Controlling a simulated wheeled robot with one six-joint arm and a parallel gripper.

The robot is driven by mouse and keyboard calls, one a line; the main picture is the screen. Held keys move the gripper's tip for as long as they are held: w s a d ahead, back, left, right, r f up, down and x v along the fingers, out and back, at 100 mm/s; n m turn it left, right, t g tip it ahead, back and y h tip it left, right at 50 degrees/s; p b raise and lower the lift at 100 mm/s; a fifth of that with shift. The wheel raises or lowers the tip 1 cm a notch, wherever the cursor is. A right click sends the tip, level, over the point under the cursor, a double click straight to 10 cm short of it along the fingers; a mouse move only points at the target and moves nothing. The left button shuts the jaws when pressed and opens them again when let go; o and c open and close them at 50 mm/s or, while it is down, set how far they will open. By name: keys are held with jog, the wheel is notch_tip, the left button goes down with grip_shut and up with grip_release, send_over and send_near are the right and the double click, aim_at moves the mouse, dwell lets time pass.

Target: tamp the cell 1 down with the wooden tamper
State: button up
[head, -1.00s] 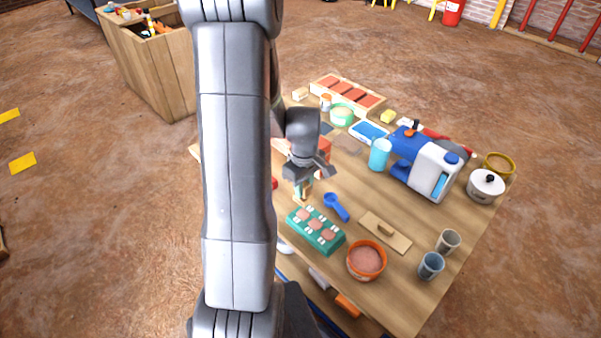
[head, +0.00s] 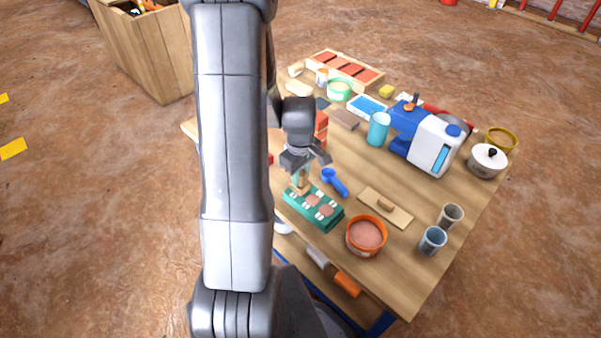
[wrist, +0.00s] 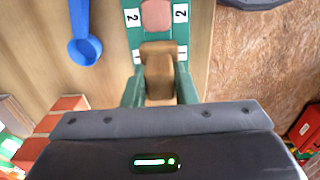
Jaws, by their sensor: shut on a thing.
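My gripper (head: 301,174) is shut on the wooden tamper (head: 301,187), which points down over the left end of the green tray (head: 325,222). In the wrist view the tamper (wrist: 158,72) stands between the "1" labels of the tray (wrist: 132,38) and hides cell 1. I cannot tell whether its foot touches the filling. Cell 2 (wrist: 157,15), between the "2" labels, shows pinkish filling. The cell at the other end (head: 325,210) is also filled pinkish.
A blue scoop (head: 335,182) lies beside the tray. An orange bowl of pinkish material (head: 366,235) and a wooden board with a handle (head: 385,208) lie to the right. Two cups (head: 432,240) stand near the right edge. Red bricks (head: 321,125) stand behind my gripper.

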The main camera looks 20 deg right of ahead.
jog(key=shift+f+b, duration=0.5)
jog(key=shift+f, duration=0.05)
dwell(1.9)
jog(key=shift+r+p, duration=2.65)
jog(key=shift+r, duration=0.95)
